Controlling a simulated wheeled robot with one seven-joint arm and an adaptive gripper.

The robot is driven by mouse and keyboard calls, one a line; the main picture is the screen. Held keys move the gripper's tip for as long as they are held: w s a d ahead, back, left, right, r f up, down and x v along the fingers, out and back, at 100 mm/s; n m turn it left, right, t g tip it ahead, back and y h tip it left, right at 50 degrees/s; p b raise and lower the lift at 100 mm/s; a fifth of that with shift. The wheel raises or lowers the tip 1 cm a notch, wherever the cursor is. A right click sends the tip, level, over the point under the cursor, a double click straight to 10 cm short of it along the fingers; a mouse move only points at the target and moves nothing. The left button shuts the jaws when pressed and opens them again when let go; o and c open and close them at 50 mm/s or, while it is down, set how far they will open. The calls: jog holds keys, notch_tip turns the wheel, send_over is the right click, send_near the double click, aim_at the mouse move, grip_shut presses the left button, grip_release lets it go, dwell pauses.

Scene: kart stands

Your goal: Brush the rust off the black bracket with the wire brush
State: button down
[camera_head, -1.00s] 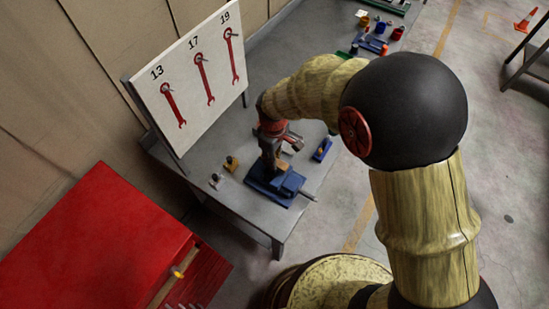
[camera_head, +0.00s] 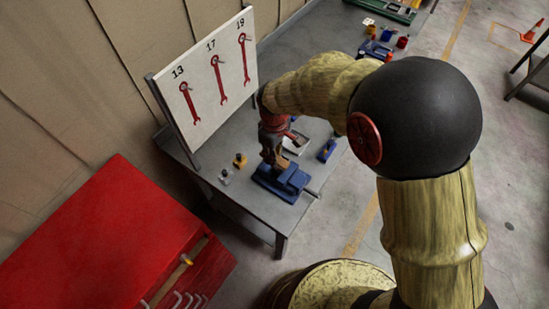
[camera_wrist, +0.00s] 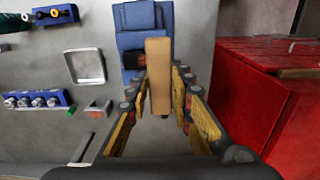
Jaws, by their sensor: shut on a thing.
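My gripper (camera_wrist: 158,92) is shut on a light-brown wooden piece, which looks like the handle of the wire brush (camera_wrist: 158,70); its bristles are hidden. The gripper (camera_head: 271,158) is over the blue vise (camera_head: 290,181) on the grey bench. In the wrist view the vise (camera_wrist: 143,18) lies behind the wooden piece. A dark, reddish-brown part, perhaps the black bracket (camera_wrist: 131,61), shows at the vise beside the wood. The bracket is mostly hidden, and I cannot tell whether the brush touches it.
A white square tray (camera_wrist: 85,67) and a blue holder (camera_wrist: 38,99) with several round pieces are on the bench. A white board (camera_head: 205,85) with red wrenches stands at its back. A red cabinet (camera_head: 95,240) with an open drawer is at the lower left.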

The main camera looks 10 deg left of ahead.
jog(key=shift+r+p, duration=0.5)
jog(key=shift+r, duration=0.6)
